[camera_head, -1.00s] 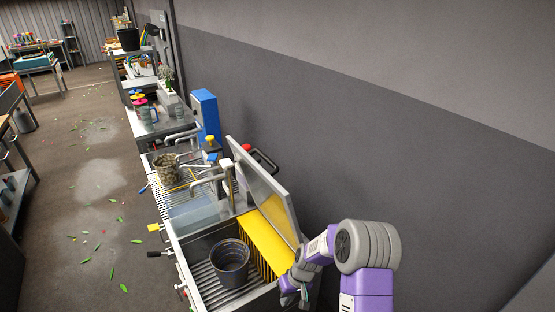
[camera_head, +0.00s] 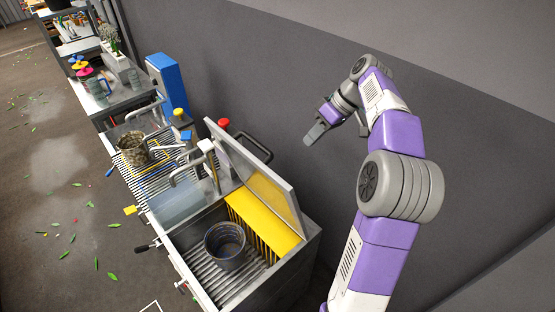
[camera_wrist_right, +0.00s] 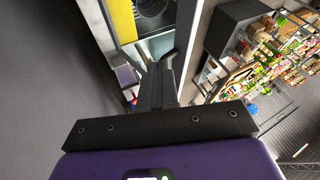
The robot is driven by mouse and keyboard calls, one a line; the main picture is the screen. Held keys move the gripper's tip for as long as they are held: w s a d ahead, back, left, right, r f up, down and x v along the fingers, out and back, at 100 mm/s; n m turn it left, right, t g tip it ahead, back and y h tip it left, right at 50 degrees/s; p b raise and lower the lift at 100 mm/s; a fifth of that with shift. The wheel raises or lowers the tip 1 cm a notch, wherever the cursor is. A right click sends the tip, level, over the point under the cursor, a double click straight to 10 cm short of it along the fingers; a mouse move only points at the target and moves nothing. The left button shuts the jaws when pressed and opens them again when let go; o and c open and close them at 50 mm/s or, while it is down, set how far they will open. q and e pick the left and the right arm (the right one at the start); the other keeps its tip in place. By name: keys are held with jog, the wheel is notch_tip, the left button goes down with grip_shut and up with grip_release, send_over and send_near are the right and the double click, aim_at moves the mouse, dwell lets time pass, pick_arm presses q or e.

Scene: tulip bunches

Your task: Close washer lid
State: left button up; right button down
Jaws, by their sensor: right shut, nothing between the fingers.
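The washer (camera_head: 290,268) is an open metal basin in the lower middle of the head view. Its lid (camera_head: 262,178) stands raised and tilted, hinged on the wall side. A dark bucket (camera_head: 226,246) stands on the slatted floor inside, beside a yellow panel with dark bristles (camera_head: 262,222). My right gripper (camera_head: 314,136) is shut and empty, in the air to the right of the lid's upper part and near the wall, apart from the lid. In the right wrist view its closed fingers (camera_wrist_right: 157,78) point toward the washer. My left gripper is out of view.
Left of the washer, a slatted counter holds a bucket of brownish stuff (camera_head: 133,148). A tap (camera_head: 190,165), a red knob (camera_head: 224,124) and a blue box (camera_head: 167,83) stand near the lid. The grey wall runs close behind.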

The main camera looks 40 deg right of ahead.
jog(key=w+a+f, duration=0.2)
jog(key=a+f, duration=0.5)
jog(key=f, duration=0.1)
jog(key=shift+w+a+f+b, duration=0.25)
jog(key=shift+a+f+b, duration=0.05)
jog(key=shift+a, duration=0.1)
jog(key=shift+a, duration=0.1)
